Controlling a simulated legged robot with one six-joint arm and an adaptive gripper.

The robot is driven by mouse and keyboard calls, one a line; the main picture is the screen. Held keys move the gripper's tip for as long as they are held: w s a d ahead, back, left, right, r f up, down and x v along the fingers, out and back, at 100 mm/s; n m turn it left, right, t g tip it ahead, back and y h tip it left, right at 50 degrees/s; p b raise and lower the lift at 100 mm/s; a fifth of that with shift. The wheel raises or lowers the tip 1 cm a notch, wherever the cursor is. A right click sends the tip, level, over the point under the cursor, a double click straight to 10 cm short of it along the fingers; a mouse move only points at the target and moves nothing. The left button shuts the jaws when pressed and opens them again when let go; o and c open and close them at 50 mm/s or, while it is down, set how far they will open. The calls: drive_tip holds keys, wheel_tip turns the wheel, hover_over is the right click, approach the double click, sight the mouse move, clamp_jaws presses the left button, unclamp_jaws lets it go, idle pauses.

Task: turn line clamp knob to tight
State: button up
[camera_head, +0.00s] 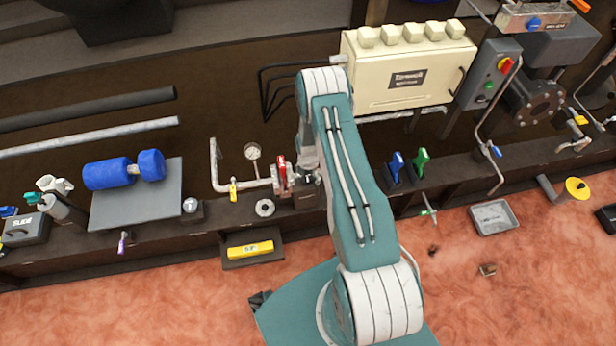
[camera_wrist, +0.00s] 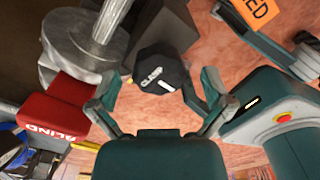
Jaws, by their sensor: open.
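The line clamp knob (camera_wrist: 155,66) is a dark, many-sided knob in the wrist view, with "CLAMP" lettering and a short white mark toward its lower right. It sits near the end of a dark block. My gripper (camera_wrist: 158,88) is open, with one finger to the left of the knob and one to the right. Gaps show on both sides, and I cannot tell how far the fingertips are from it in depth. In the head view my gripper (camera_head: 312,176) is mostly hidden by my arm at the pipe fitting, and the knob cannot be made out.
A red block (camera_wrist: 72,100) lettered "BLIND" and a grey metal flange (camera_wrist: 75,45) lie close left of the knob. An orange tag (camera_wrist: 255,12) is at upper right. In the head view, a pipe with a gauge (camera_head: 252,152) stands left of my gripper; blue (camera_head: 396,165) and green handles stand right.

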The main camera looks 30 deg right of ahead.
drive_tip(key=shift+a+f, duration=0.25)
drive_tip(key=c, duration=1.1)
drive_tip(key=shift+d, duration=0.1)
drive_tip(key=shift+c, duration=0.2)
